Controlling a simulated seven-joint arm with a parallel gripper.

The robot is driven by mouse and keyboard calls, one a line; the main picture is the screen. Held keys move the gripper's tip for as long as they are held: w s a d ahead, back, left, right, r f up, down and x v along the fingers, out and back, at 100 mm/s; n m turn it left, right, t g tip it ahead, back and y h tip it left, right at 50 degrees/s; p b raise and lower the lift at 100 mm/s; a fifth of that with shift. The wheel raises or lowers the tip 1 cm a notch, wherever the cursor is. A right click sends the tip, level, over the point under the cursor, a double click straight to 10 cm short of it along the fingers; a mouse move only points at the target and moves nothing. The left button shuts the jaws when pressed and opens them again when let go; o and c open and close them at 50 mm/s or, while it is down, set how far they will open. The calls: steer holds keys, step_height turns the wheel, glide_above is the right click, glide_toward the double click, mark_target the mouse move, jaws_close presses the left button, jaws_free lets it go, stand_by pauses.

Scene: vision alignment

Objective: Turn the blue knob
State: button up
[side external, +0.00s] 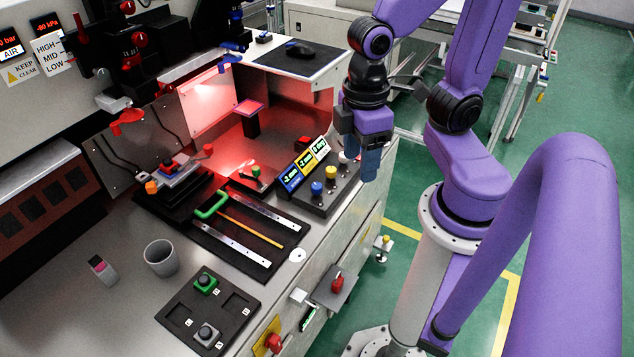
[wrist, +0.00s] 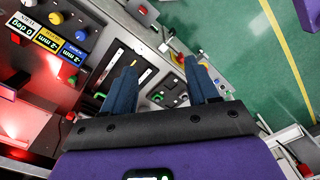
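The blue knob (side external: 316,187) stands at the near end of a row of three knobs on a dark control box, next to the blue-labelled display. In the wrist view the blue knob (wrist: 81,37) is at the upper left, to the left of the fingers. The yellow knob (side external: 331,172) and the white knob (side external: 343,157) follow in the row. My gripper (wrist: 160,76) has its two blue fingers spread apart with nothing held between them. In the side view my gripper (side external: 370,165) points down, right of the knobs and apart from them.
The control box's displays (side external: 304,164) stand tilted behind the knobs. A green handle (side external: 210,204) and metal rails lie to the left. A button pad (side external: 208,310), a grey cup (side external: 161,257) and a red switch (side external: 337,284) are nearer. The bench edge runs beneath my gripper.

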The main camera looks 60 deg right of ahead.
steer(key=w+d+f+m+g, duration=0.1)
steer(key=w+d+f+m, duration=0.1)
steer(key=w+m, duration=0.6)
steer(key=m+g+y, duration=0.1)
steer(key=m+y, duration=0.1)
steer(key=m, duration=0.7)
glide_above(316, 185)
steer(key=w+a, duration=0.1)
steer(key=a, duration=0.2)
step_height(316, 185, down, 6)
steer(key=w+d+f+m+y, duration=0.2)
steer(key=d+f+m, duration=0.3)
steer(key=d, duration=0.4)
steer(key=x, duration=1.7)
steer(key=shift+w+d, duration=0.1)
steer(key=shift+d, duration=0.05)
steer(key=c, duration=1)
steer(key=shift+c, duration=0.2)
